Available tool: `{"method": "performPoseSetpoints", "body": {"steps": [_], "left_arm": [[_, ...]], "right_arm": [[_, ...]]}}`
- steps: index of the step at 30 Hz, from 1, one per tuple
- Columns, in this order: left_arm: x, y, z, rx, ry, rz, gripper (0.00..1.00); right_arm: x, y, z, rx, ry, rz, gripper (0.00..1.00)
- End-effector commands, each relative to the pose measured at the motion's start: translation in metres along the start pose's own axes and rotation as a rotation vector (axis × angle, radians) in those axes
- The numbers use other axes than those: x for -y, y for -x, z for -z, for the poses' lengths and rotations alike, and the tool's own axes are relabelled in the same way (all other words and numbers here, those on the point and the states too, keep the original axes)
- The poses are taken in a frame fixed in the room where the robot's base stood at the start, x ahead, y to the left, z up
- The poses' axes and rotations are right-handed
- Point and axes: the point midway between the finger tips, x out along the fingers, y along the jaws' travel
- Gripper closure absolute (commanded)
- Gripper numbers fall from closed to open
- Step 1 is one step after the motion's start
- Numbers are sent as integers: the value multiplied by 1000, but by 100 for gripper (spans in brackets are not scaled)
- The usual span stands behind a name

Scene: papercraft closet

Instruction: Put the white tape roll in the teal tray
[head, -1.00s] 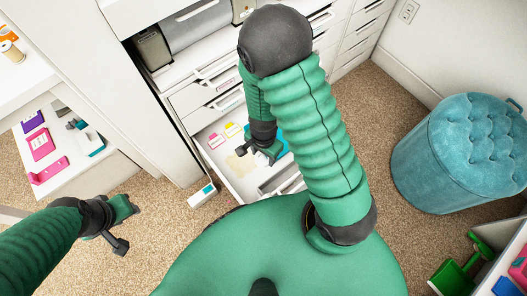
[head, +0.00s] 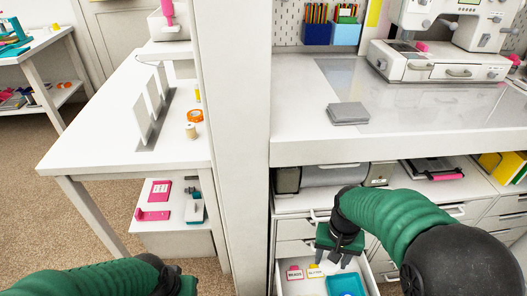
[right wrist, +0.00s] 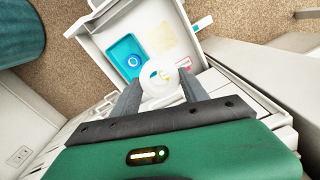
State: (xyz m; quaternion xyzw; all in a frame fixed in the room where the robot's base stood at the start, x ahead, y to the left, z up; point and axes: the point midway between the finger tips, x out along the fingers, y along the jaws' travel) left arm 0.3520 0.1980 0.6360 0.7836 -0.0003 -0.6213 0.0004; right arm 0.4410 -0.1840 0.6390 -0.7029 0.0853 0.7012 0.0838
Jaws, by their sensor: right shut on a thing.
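My right gripper (head: 338,250) is over the open drawer in the head view. In the right wrist view its fingers (right wrist: 161,86) are shut on the white tape roll (right wrist: 152,84), a pale round disc with a small teal and yellow mark. The roll is hidden in the head view. The teal tray (right wrist: 115,46) lies in the drawer beyond the roll, with a round blue-and-white item in it. The tray also shows at the bottom of the head view (head: 345,284), cut by the frame edge. My left gripper (head: 168,276) is low at the left, its fingers unclear.
The open drawer (right wrist: 92,41) also holds pink and yellow labelled cards (head: 304,272). The white counter (head: 300,150) overhangs the drawers, with a grey stack (head: 348,113) on it. A white upright panel (head: 236,130) stands between it and the left table (head: 100,145).

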Motion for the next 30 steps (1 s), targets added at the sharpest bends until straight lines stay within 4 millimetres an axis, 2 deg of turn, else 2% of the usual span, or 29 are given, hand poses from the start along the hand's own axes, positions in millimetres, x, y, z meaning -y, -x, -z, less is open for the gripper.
{"method": "performPoseSetpoints", "body": {"steps": [1,5,6,11,14,17,24,27,30], "left_arm": [[0,0,0,0,0,0,64],[0,0,0,0,0,0,64],[0,19,4,1,0,0,64],[0,56,14,-1,0,0,64],[0,85,20,-1,0,0,64],[0,121,28,0,0,0,64],[0,219,52,-1,0,0,64],[0,253,60,-1,0,0,64],[0,276,65,-1,0,0,64]], "right_arm": [[-2,17,6,-6,70,3,86],[-11,56,16,-5,248,2,86],[-10,69,14,3,249,1,86],[-10,95,12,5,245,3,86],[-10,116,10,5,244,4,86],[-10,142,9,5,243,5,86],[-12,214,2,7,243,4,86],[-13,238,-1,6,241,3,86],[-14,253,-3,6,240,2,86]]}}
